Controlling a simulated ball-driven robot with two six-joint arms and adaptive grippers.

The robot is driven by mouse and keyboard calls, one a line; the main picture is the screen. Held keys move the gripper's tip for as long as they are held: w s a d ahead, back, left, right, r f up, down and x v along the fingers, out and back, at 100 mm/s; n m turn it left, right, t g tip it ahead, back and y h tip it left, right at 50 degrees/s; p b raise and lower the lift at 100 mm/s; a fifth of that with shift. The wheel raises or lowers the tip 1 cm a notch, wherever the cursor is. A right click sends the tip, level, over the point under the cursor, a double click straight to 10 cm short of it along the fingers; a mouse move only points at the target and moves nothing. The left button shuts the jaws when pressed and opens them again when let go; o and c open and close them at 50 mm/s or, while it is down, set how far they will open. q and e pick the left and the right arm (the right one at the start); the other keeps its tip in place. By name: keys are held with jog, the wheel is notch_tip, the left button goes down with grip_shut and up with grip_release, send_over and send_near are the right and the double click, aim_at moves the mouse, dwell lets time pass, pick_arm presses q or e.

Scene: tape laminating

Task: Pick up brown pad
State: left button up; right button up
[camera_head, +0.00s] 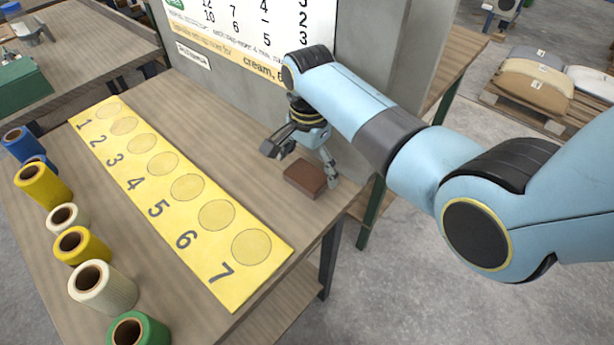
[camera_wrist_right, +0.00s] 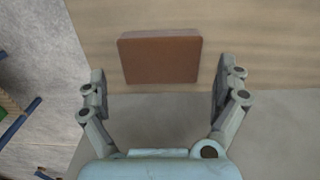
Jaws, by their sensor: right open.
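The brown pad (camera_head: 306,178) is a small flat block lying on the wooden table near its right edge, close to the upright board. In the right wrist view the pad (camera_wrist_right: 160,58) lies flat between and just beyond the two fingers. My right gripper (camera_head: 302,160) is open and empty above the pad. In the right wrist view the open right gripper (camera_wrist_right: 159,90) has a finger on each side of the pad, apart from it. My left gripper is not in view.
A yellow strip (camera_head: 172,196) with numbered circles 1 to 7 lies across the table. Several tape rolls, including a cream one (camera_head: 110,290) and a green one (camera_head: 148,330), stand along the left side. A board with a printed chart (camera_head: 250,45) rises behind the table.

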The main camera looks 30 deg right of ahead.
jog(key=shift+f, duration=0.9)
jog(key=c, duration=1.1)
jog(key=shift+r, duration=0.1)
